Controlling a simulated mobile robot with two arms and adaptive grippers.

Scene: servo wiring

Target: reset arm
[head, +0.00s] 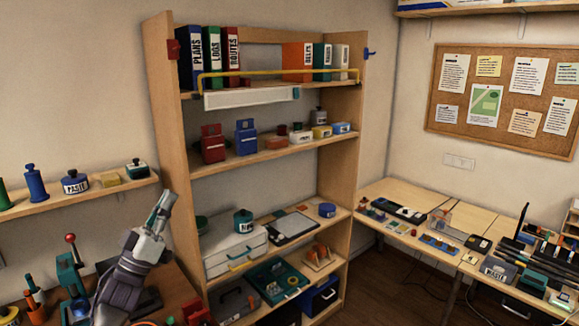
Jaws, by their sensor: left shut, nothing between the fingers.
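My left gripper (161,205) comes up from the lower left in the head view. Its fingers point up and are shut with nothing between them. It is in the air in front of the left side of the wooden shelf unit (164,110), apart from the things around it. My right gripper is not in view.
A wall shelf (90,194) with jars is at the left. Below it, a bench holds a green press with a red knob (71,239). The shelf unit holds binders (213,55), boxes and a white case (230,243). A desk (440,215) with small parts stands at the right.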

